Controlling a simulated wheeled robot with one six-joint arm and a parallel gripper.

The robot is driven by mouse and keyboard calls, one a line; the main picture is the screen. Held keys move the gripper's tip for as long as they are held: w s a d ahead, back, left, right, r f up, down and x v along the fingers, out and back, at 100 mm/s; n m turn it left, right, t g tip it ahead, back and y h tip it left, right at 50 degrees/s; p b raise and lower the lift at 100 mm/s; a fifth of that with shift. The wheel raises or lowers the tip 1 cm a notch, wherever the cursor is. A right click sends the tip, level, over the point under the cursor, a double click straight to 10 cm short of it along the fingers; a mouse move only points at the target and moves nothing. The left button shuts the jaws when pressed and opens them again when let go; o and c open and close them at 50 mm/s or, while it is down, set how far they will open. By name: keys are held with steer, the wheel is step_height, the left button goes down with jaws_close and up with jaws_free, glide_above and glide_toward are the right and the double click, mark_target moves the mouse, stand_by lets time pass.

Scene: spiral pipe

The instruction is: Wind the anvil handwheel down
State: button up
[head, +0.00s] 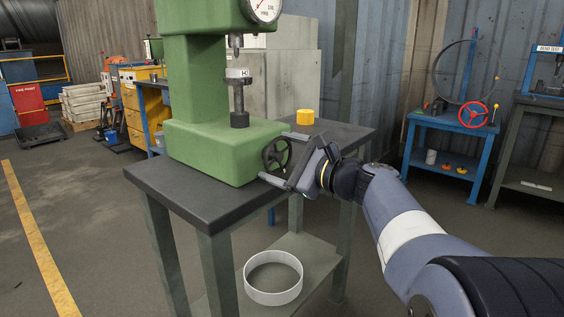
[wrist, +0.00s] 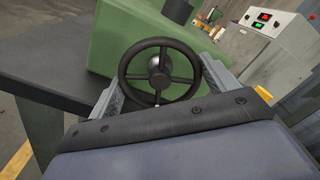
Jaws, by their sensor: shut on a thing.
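The black anvil handwheel (head: 277,155) sits on the right side of the green press (head: 215,152). It is a spoked wheel with a dark hub, and it fills the middle of the wrist view (wrist: 160,76). My gripper (head: 276,158) reaches in from the right, with one finger on each side of the wheel rim. In the wrist view the two fingers (wrist: 157,92) flank the rim at left and right, shut on it. Above the base, the anvil (head: 239,118) stands on a dark foot, with a light block (head: 238,74) beneath the upper spindle.
The press stands on a dark-topped table (head: 180,196). A yellow cylinder (head: 305,117) stands on the tabletop behind my gripper. A white ring (head: 273,292) lies on the lower shelf. A blue bench (head: 452,126) with a red wheel is at the back right.

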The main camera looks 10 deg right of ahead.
stand_by(0.3)
steer(key=o, duration=0.9)
